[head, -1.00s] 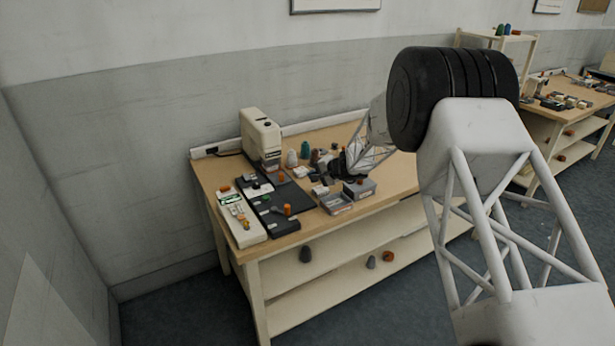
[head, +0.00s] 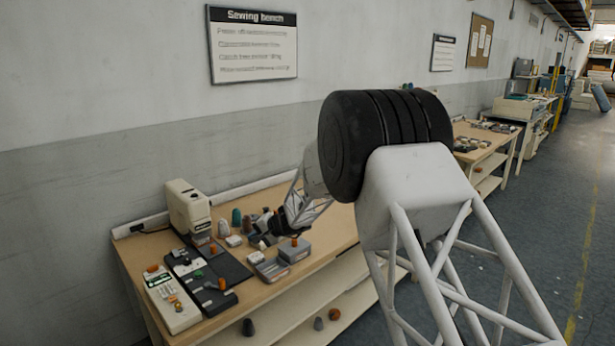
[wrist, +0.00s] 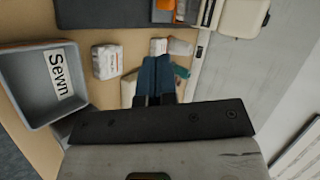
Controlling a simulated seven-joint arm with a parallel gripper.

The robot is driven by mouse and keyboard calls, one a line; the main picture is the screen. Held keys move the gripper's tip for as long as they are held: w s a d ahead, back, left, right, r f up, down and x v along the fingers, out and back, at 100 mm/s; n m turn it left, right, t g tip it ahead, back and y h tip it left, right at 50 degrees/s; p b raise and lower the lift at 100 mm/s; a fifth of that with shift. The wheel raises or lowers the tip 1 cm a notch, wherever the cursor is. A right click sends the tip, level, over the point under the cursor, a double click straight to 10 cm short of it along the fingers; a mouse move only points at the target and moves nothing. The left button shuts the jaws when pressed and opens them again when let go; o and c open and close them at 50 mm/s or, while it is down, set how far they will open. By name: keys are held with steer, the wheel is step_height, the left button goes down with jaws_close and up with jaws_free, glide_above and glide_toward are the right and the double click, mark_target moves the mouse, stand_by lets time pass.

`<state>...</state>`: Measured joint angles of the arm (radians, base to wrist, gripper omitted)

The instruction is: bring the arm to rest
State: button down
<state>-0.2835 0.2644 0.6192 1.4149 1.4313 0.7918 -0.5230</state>
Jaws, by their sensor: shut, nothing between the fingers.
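My gripper (wrist: 155,82) shows in the wrist view with its two dark fingers together and nothing between them. It hangs above the wooden bench, over small white items and a teal cone (wrist: 182,72). In the head view my arm reaches in from the right, its large black joint and white lattice links covering part of the bench (head: 330,232). The gripper end is small and dark there, near the bench's middle, and its fingers cannot be made out.
A grey bin (wrist: 24,98) labelled "Sewn" stands left of my gripper in the wrist view. A white-wrapped roll (wrist: 107,62) lies beside it. In the head view a cream sewing machine (head: 188,208) stands at the bench's back left, by dark trays (head: 228,268). A wall rises behind.

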steer(key=s+d+r+n+g+h, duration=0.1)
steer(key=s+d+r+h, duration=0.1)
steer(key=s+d+r, duration=0.95)
steer(key=s+d+r+n+h, duration=0.1)
steer(key=s+d+r+h, duration=0.1)
steer(key=s+d+r, duration=0.9)
steer(key=s+d+f+h, duration=0.1)
steer(key=s+d, duration=0.4)
steer(key=s, duration=0.7)
steer(key=s+d+f+h, duration=0.1)
steer(key=s+d+h, duration=0.2)
steer(key=s, duration=0.9)
steer(key=s+d+f+h, duration=0.1)
steer(key=s+d+h, duration=0.2)
steer(key=s+d, duration=0.5)
steer(key=s, duration=0.4)
steer(key=shift+s+d+f+n, duration=0.35)
steer(key=shift+f+n, duration=0.05)
